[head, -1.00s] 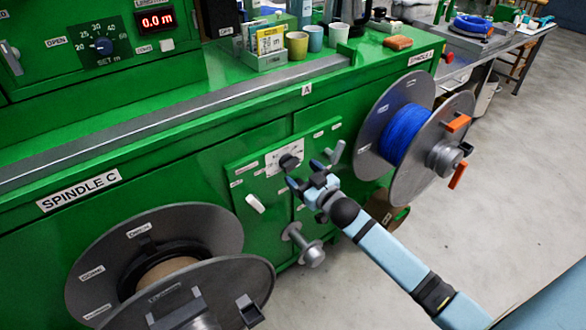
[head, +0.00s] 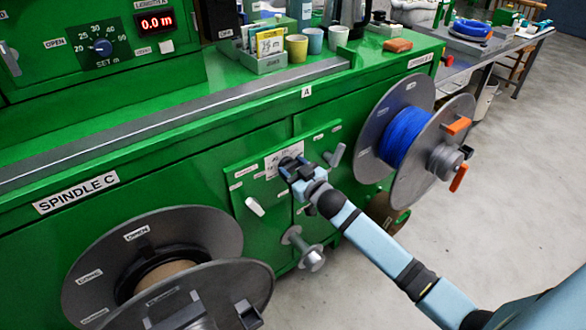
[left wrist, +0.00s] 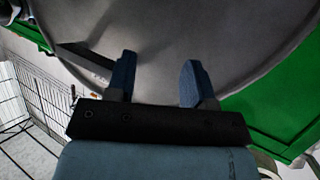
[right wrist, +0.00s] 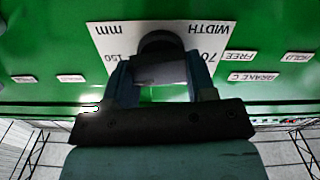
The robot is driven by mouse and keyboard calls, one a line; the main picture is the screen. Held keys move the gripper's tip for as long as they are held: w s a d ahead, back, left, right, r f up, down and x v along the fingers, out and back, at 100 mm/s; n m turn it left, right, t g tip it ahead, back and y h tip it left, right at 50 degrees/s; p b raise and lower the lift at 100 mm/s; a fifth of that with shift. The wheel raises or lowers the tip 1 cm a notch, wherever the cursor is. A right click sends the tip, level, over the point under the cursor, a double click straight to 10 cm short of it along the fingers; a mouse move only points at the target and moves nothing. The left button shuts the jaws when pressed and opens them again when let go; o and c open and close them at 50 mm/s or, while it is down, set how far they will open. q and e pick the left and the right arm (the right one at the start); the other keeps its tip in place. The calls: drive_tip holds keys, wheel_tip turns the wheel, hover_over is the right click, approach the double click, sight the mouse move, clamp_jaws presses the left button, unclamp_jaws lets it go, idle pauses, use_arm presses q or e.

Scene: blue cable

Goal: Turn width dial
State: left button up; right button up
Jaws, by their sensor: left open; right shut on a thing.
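The width dial is a dark round knob (right wrist: 160,48) on a white plate marked WIDTH and mm (right wrist: 112,40), set in the green machine front. In the head view the dial (head: 288,163) shows in part behind my right gripper (head: 296,170). In the right wrist view that gripper (right wrist: 160,82) is shut on the dial, one blue finger on each side. The dial's pointer setting cannot be read. My left gripper (left wrist: 158,82) shows only in its wrist view. It is open and empty, in front of a grey spool flange (left wrist: 150,35).
A blue cable spool (head: 405,137) is right of the dial, and a large grey spool (head: 225,285) is at lower left. A metal shaft (head: 305,250) sticks out below.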

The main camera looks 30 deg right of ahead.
drive_tip(key=shift+r+n+p, duration=0.15)
drive_tip(key=shift+n+p, duration=0.5)
drive_tip(key=shift+n, duration=0.25)
drive_tip(key=shift+n+p, duration=0.45)
drive_tip(key=shift+n, duration=0.25)
drive_tip(key=shift+a+n+p, duration=0.1)
drive_tip(key=shift+n+p, duration=0.2)
drive_tip(key=shift+n, duration=1.4)
use_arm(q)
drive_tip(key=shift+s+a+f+g+y+p, duration=0.35)
drive_tip(key=shift+s+a+f+g+y, duration=0.1)
drive_tip(key=shift+a+f+g, duration=0.15)
use_arm(e)
drive_tip(key=shift+n, duration=0.6)
use_arm(q)
drive_tip(key=shift+d+r, duration=0.1)
use_arm(e)
drive_tip(key=shift+a+f, duration=0.1)
drive_tip(key=shift+f, duration=0.1)
